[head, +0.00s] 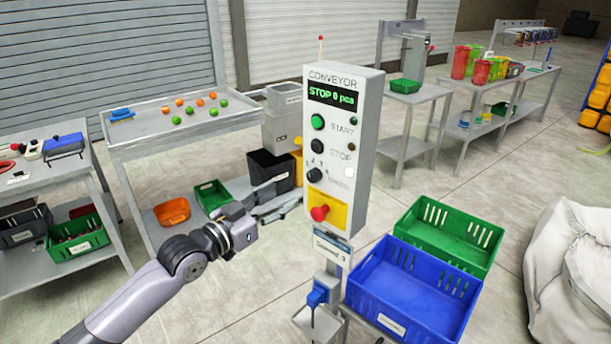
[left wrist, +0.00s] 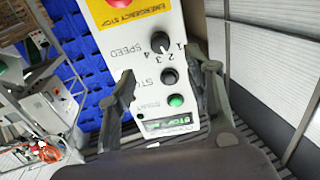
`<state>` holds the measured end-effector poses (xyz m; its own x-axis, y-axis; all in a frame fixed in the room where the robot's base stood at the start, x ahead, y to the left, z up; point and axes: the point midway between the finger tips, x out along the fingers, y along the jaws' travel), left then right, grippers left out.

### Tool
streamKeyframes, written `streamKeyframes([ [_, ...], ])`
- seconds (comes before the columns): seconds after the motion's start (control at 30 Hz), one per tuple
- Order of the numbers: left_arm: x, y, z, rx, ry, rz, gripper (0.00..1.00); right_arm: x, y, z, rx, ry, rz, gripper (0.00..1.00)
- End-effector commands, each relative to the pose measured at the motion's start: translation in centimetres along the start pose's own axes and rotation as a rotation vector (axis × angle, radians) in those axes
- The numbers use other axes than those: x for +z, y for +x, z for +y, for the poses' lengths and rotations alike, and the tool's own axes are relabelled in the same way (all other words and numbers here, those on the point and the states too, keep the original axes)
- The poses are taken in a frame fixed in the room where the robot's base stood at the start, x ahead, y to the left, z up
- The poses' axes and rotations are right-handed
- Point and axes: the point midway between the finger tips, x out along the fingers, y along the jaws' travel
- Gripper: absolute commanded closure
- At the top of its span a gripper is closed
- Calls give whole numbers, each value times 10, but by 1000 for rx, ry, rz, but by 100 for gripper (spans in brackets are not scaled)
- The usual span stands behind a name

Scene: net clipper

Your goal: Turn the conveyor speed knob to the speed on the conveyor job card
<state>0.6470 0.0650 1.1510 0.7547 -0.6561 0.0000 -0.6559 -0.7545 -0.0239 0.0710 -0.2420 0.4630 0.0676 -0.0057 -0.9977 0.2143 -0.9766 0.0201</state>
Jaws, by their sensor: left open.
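The conveyor control box (head: 348,150) stands upright in the middle of the head view, its display reading "STOP 0 pcs". The black speed knob (head: 314,175) sits below the START and STOP buttons. The left wrist view shows the knob (left wrist: 160,42) with 1 to 4 around it; I cannot tell its setting surely. A white card (head: 331,249) hangs below the box; its writing is too small to read surely. My left gripper (head: 246,234) is open and empty, left of the box and apart from the knob. Its fingers (left wrist: 167,74) frame the panel in the wrist view. My right gripper is out of view.
A red emergency stop (head: 319,214) on a yellow plate sits just under the knob. A blue crate (head: 412,295) and a green crate (head: 450,235) are at the right. A sorting table (head: 240,121) with balls stands behind my left arm.

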Motion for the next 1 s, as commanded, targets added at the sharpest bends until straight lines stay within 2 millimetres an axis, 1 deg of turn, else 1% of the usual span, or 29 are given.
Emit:
streamKeyframes([
  [0.03,-4,13,1,2,-1,1,53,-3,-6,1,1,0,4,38],
  [0.2,-3,48,1,1,-1,0,53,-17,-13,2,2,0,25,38],
  [0.3,-3,66,1,1,0,1,53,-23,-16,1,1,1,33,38],
  [0.4,-1,79,1,1,0,0,53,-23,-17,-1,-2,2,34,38],
  [0.6,0,93,1,1,0,0,53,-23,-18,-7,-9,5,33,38],
  [0.9,0,94,0,0,1,0,53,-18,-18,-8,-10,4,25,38],
  [0.93,0,94,0,0,1,0,54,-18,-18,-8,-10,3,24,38],
  [1.0,0,94,0,0,0,0,58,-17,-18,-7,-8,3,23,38],
])
